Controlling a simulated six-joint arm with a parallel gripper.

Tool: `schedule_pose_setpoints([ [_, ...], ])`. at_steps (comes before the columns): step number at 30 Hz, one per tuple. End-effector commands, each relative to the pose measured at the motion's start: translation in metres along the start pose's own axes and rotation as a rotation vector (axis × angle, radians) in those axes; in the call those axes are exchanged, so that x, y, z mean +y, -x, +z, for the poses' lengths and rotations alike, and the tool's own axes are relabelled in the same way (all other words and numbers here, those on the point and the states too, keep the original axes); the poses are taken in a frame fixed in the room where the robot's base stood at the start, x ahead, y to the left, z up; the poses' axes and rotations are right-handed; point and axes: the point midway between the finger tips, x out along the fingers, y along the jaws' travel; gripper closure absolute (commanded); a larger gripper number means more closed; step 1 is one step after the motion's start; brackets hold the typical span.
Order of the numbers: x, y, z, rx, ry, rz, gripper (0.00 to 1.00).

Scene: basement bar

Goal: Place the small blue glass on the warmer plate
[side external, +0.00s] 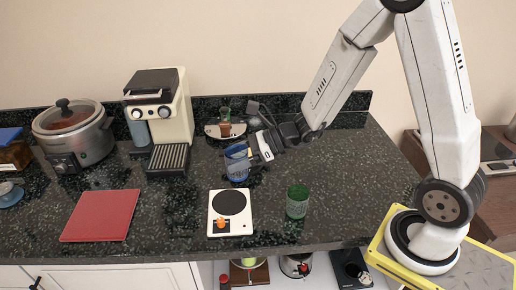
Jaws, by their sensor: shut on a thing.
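A small blue glass (236,164) is held in my gripper (252,152), which is shut on it. The glass is upright or nearly so, behind and above the warmer plate in the picture. I cannot tell whether its base touches the counter. The warmer plate (217,225) is a white unit with a round black disc (229,203) and an orange mark at its front. The disc is bare.
A green glass (297,202) stands right of the warmer. A red board (101,215) lies at the left. A coffee machine (160,110), a slow cooker (76,135) and a plate (212,131) with items stand at the back. The dark counter (345,185) is clear at right.

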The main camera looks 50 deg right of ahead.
Motion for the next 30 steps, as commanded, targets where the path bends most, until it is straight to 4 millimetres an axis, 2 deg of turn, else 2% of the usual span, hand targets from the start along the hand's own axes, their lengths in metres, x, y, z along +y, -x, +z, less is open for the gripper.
schedule_pose_setpoints([
  [6, 0.003, -0.021, 0.004, -0.001, -0.018, -0.045, 0.87],
  [17, 0.003, -0.027, 0.004, -0.001, -0.024, -0.062, 0.87],
  [23, 0.003, -0.031, -0.006, 0.000, -0.027, -0.061, 0.87],
  [30, 0.003, -0.040, -0.027, 0.000, -0.026, -0.061, 0.87],
])
